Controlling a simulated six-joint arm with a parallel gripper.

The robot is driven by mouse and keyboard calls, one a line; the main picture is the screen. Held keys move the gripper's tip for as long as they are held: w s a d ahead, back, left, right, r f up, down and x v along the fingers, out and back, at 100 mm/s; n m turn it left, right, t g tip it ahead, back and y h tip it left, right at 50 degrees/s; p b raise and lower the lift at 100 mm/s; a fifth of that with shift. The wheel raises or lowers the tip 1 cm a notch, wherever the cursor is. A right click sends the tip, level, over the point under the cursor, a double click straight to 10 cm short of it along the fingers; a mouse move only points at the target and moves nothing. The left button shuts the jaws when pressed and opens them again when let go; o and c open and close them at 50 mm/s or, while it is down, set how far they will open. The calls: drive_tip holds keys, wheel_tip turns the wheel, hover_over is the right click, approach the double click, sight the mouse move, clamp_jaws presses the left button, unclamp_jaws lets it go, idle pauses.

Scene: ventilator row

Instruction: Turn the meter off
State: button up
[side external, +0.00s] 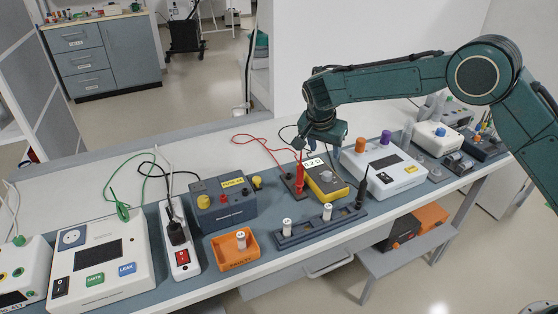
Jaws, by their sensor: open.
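The meter (337,191) is a yellow-cased handheld multimeter lying on the bench, with a grey round dial on its face and a lit display (313,163) at its far end. The display shows a short reading that is too small to read surely. My gripper (318,150) is open and points down above the meter's far end, close to the display. I cannot tell whether it touches the meter. The dial's pointer setting is too small to make out.
A red probe (300,180) stands left of the meter, a black probe (361,188) right of it. A battery rail (305,232) lies in front. A blue-grey supply box (222,204) and orange tray (232,251) stand left; a white box with knobs (390,178) stands close right.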

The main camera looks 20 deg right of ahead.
sight(328, 173)
drive_tip(key=x, duration=1.2)
drive_tip(key=shift+f, duration=0.35)
drive_tip(key=c, duration=1)
